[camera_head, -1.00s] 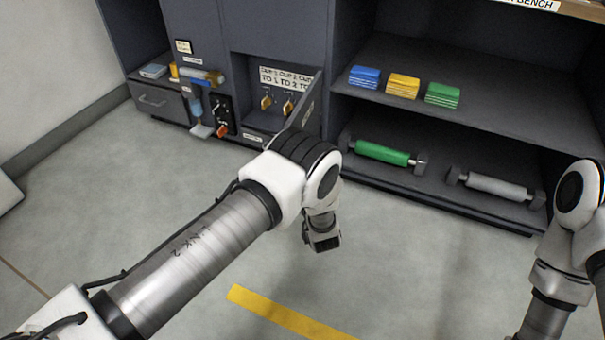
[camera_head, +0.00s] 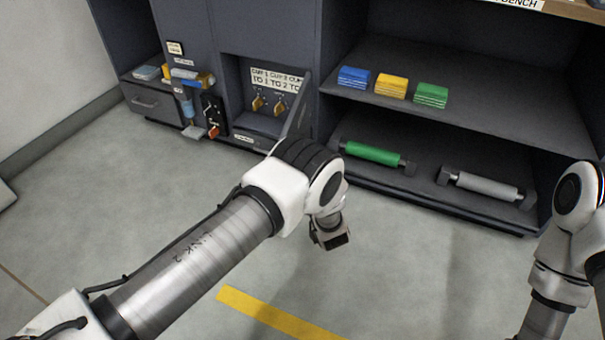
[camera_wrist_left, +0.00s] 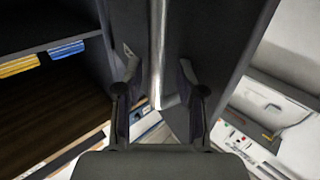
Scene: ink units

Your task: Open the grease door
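The grey door panel (camera_head: 297,112) stands swung out at the right side of the compartment (camera_head: 262,122), seen nearly edge-on; I cannot read a name on it. In the head view my left arm hides the door's lower end, and the left fingertips cannot be made out. My right gripper is out of view.
To the right, a shelf holds blue (camera_head: 353,78), yellow (camera_head: 391,87) and green (camera_head: 431,95) stacks. Green (camera_head: 374,154) and grey (camera_head: 485,186) rollers lie below. A drawer (camera_head: 148,101) is at left. The floor in front is open, with a yellow stripe (camera_head: 275,314).

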